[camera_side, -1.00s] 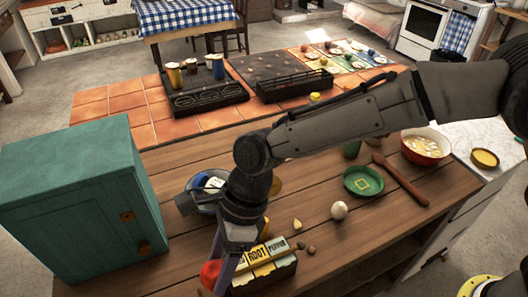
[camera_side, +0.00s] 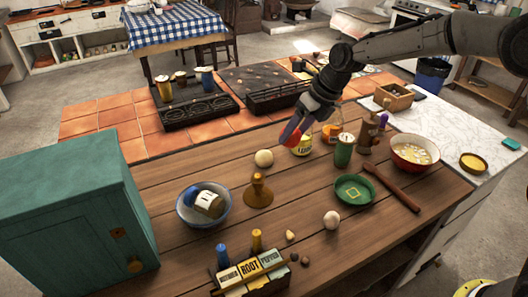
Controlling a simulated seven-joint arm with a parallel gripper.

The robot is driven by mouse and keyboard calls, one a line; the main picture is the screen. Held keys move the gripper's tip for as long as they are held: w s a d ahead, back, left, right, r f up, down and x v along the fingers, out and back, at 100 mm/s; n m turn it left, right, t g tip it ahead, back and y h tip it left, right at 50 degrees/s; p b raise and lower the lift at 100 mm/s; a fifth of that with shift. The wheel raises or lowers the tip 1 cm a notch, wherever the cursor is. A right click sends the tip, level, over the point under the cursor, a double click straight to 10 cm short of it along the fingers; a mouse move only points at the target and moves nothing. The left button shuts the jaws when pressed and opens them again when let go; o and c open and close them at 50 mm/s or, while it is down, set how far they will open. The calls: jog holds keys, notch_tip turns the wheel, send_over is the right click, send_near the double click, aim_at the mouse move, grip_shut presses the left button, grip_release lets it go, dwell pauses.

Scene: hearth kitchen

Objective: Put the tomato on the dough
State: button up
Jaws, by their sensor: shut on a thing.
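The red tomato (camera_side: 290,139) is small in the side view and partly covered by the fingers. My gripper (camera_side: 292,131) is shut on it and points down and left, at the back middle of the wooden counter. A pale round ball (camera_side: 264,158), which looks like the dough, sits on the wood just left of and nearer than the tomato. The tomato appears apart from it; its exact height above the counter is hard to tell.
A yellow-labelled jar (camera_side: 302,147) stands close beside the tomato. A green tin (camera_side: 344,150), green dish (camera_side: 354,189), egg (camera_side: 331,220), wooden stamp (camera_side: 258,190) and blue bowl (camera_side: 203,204) stand around. A seed-packet box (camera_side: 250,275) is at the front.

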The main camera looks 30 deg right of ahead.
jog(key=d, duration=0.3)
send_near(261, 151)
jog(key=a, duration=0.1)
jog(key=shift+w+a+f+m, duration=0.2)
jog(key=shift+w+f+m, duration=0.1)
jog(key=shift+w+f, duration=0.55)
jog(key=shift+f, duration=1.35)
jog(key=shift+f, duration=0.1)
jog(key=o, duration=1.4)
jog(key=shift+f, duration=0.1)
jog(key=v, duration=1.2)
jog(key=shift+a+r, duration=0.2)
